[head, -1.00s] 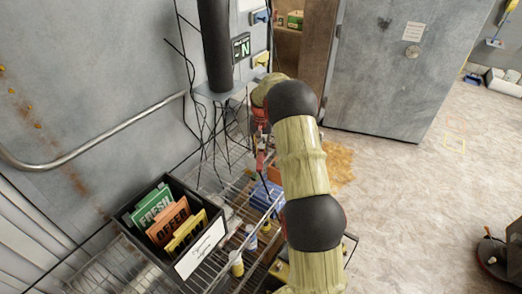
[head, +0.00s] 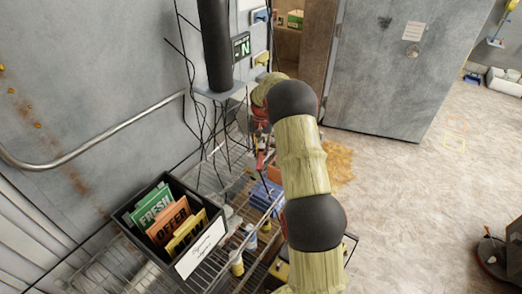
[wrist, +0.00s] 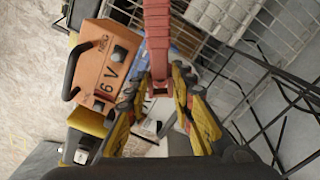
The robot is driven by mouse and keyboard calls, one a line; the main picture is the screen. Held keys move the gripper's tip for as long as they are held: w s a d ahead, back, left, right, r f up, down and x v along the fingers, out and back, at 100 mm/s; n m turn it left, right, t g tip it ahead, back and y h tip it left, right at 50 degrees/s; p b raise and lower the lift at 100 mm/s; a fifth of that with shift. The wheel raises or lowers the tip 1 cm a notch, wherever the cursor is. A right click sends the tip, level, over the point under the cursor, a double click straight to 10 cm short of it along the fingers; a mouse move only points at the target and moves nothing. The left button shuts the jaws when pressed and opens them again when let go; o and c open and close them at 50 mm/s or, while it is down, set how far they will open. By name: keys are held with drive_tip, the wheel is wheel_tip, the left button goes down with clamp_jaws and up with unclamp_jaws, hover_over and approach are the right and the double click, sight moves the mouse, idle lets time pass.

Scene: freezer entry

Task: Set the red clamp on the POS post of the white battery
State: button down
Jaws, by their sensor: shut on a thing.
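My gripper (wrist: 160,88), with yellow and black fingers, is shut on the red clamp (wrist: 157,38) in the wrist view. The clamp runs from the top edge down between the fingertips. In the head view, a small red part (head: 262,157) shows below my wrist, beside my arm. I cannot surely pick out the white battery or its POS post; pale surfaces show behind the fingers, partly hidden by them. An orange box (wrist: 103,62) marked "6 V", with a black handle, is left of the clamp in the wrist view.
Blue (head: 266,194) and yellow (head: 237,264) items sit on the shelf. Black cables (head: 190,100) hang by the wall. The floor at right is mostly free.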

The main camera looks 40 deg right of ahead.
drive_tip(key=shift+f+b, duration=0.65)
drive_tip(key=shift+f, duration=0.65)
idle(0.4)
drive_tip(key=c, duration=1.5)
unclamp_jaws()
drive_tip(key=shift+o, duration=0.2)
wheel_tip(320, 180, up, 12)
